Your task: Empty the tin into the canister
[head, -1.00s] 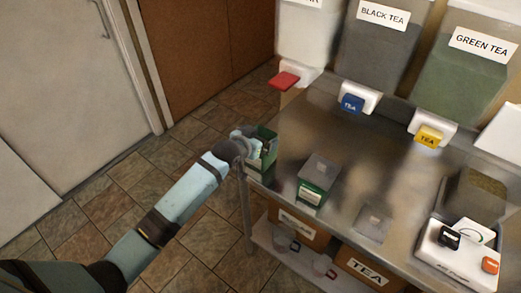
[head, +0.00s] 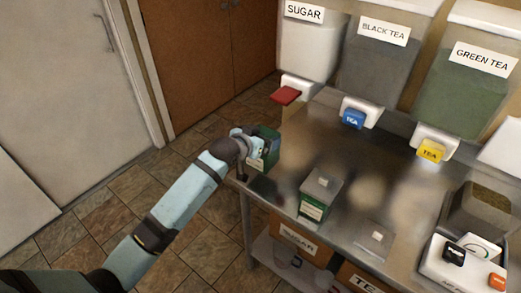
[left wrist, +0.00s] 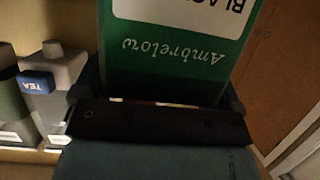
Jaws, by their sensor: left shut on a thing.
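My left gripper (head: 247,143) is shut on a green tin (head: 268,152) and holds it above the left edge of the metal table. In the left wrist view the tin (left wrist: 170,65) fills the space between the fingers, its "Ambrelow" lettering upside down. The tin's inside is hidden. An open-topped box-shaped canister (head: 479,212) with brownish contents stands at the table's right, far from the gripper. A grey and green box (head: 319,195) with a knob on top stands nearer, right of the tin; I cannot tell which one is the task's canister. My right gripper is out of view.
A square lid (head: 376,238) lies on the table (head: 300,150). A white scale (head: 462,262) is at the right. Sugar, black tea (head: 378,68) and green tea (head: 462,100) dispensers line the back, with taps jutting forward. Labelled boxes (head: 297,240) sit on the lower shelf.

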